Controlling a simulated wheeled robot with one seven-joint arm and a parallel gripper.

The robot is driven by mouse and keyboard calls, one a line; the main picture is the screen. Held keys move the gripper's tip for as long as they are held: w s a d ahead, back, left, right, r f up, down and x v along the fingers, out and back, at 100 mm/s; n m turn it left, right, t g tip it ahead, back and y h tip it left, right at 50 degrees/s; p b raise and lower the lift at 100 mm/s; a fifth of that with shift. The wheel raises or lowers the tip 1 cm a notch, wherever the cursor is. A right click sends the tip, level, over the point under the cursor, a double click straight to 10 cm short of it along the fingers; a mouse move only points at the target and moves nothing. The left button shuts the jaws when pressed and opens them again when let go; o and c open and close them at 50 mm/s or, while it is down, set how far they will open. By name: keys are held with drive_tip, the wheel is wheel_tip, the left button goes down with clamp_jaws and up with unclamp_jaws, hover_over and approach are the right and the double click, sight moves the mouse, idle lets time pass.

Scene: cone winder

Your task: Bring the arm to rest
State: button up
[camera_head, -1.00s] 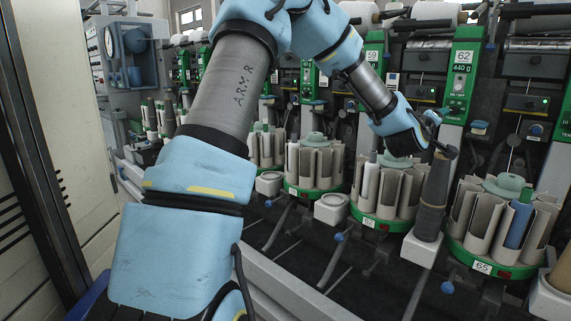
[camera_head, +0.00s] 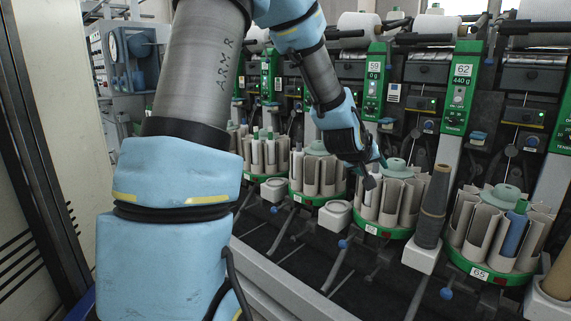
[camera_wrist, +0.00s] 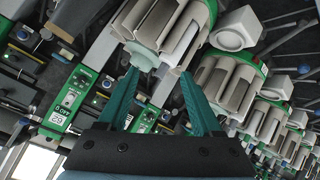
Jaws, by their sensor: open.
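My gripper (camera_head: 374,172) is in front of the winder, over the left side of a bobbin carousel (camera_head: 370,230) with a green base. In the wrist view its two teal fingers (camera_wrist: 160,95) stand wide apart with nothing between them. Beyond the fingertips, the wrist view shows a carousel of beige tubes (camera_wrist: 170,28). My arm reaches from the left foreground, bent over and down to the gripper. I cannot tell whether the gripper touches the carousel.
A dark grey cone (camera_head: 433,208) stands upright on a white block right of the gripper. Another carousel (camera_head: 490,232) holds a blue bobbin (camera_head: 515,232). A pale cabinet panel (camera_head: 45,130) stands at the left. A grey rail (camera_head: 290,290) runs along the front.

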drive_tip(key=s+a+g+y+p, duration=0.1)
drive_tip(key=s+a+g+y, duration=0.1)
drive_tip(key=s+a, duration=0.4)
drive_tip(key=s+a+g+y+p, duration=0.2)
drive_tip(key=s+a, duration=0.4)
drive_tip(key=a, duration=0.7)
drive_tip(key=s+a+f+g+y+p, duration=0.1)
drive_tip(key=s+a+g+y+p, duration=0.1)
drive_tip(key=s+a, duration=0.5)
drive_tip(key=a+g, duration=0.1)
drive_tip(key=a, duration=0.2)
drive_tip(key=shift+a+y, duration=0.25)
drive_tip(key=shift+y, duration=0.05)
